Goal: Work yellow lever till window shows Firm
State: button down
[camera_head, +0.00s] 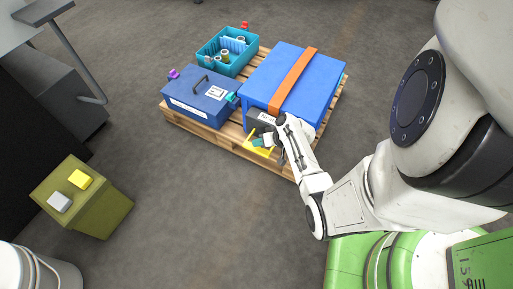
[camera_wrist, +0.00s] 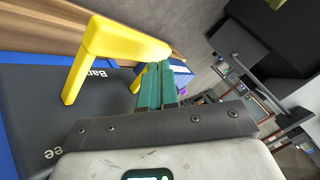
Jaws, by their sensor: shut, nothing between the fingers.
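The yellow lever (camera_wrist: 125,38) is a U-shaped handle on a dark housing (camera_wrist: 35,100) in the wrist view. In the head view the lever (camera_head: 258,149) shows at the front of the strapped blue crate. My gripper (camera_wrist: 158,68) has its teal fingers together and empty, close by the lever's right end; whether they touch it I cannot tell. It also shows in the head view (camera_head: 263,140). The housing carries upside-down white letters, "Ban" and "ee", partly cut off or hidden. No complete window reading is legible.
The blue crate (camera_head: 260,80) with an orange strap (camera_head: 293,82) stands on a wooden pallet (camera_head: 225,137). A blue case (camera_head: 203,92) and a teal bin (camera_head: 228,48) share it. An olive pedestal (camera_head: 97,205) stands left. The floor between is clear.

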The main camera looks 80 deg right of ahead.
aim_at(258, 148)
jog(key=shift+f, duration=0.4)
jog(key=shift+a+f+b, duration=0.1)
jog(key=shift+f+b, duration=1.55)
jog(key=shift+b, duration=0.05)
dwell(2.0)
jog(key=shift+r+p, duration=1.85)
jog(key=shift+r, duration=0.2)
jog(key=shift+r+p, duration=2.25)
jog(key=shift+r, duration=0.25)
